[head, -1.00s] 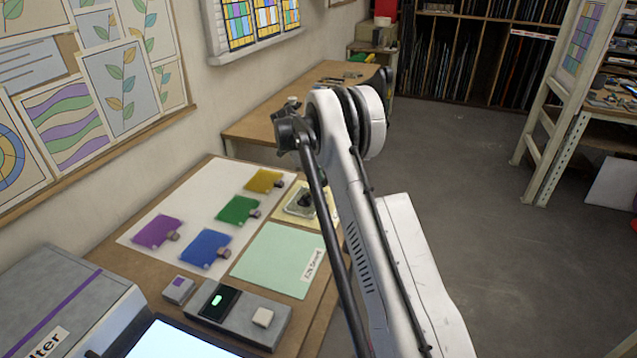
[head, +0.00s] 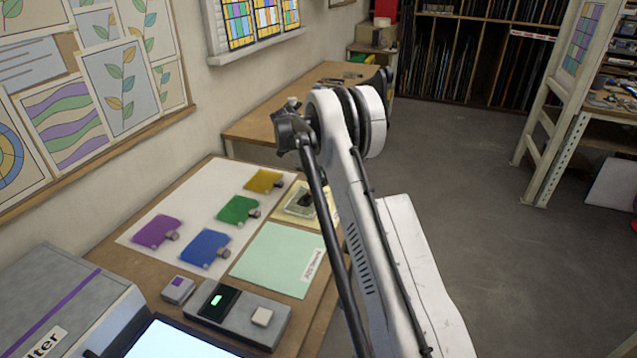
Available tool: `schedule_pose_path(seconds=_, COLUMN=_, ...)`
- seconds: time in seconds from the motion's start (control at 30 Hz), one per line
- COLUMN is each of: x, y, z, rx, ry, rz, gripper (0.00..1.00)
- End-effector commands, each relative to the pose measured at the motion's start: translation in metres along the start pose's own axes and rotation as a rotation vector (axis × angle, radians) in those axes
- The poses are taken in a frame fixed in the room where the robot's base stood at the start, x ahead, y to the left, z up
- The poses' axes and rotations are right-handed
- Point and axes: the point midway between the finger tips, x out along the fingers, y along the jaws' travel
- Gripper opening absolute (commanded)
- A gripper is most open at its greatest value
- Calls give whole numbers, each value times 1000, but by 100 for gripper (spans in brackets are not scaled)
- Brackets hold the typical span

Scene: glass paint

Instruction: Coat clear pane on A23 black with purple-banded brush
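My gripper is not in view; only my white arm crosses the middle of the head view. Neither a purple-banded brush nor a black coat can be made out. Purple (head: 155,231), blue (head: 205,248), green (head: 238,208) and yellow (head: 263,180) panes lie on a white sheet, each with a small grey piece at its edge. A pale green sheet (head: 272,260) lies to their right with a small label, too small to read surely. A pale yellow sheet (head: 327,212) behind it bears a small grey item (head: 301,203), partly hidden by my arm.
In front stand a grey device (head: 237,318) with a green-lit display and a pale button, and a small purple-topped block (head: 178,289). A grey box (head: 62,300) with a purple stripe is at lower left, beside a bright panel (head: 180,340). Open floor (head: 480,210) lies to the right.

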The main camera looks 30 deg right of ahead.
Motion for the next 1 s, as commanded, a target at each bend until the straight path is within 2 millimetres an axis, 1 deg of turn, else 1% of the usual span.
schedule_pose_path(seconds=0.27, x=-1, y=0, z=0, rx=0, ry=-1, rz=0, gripper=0)
schedule_pose_path(seconds=0.63, x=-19, y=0, z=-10, rx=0, ry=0, rz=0, gripper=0)
schedule_pose_path(seconds=1.0, x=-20, y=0, z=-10, rx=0, ry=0, rz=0, gripper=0)
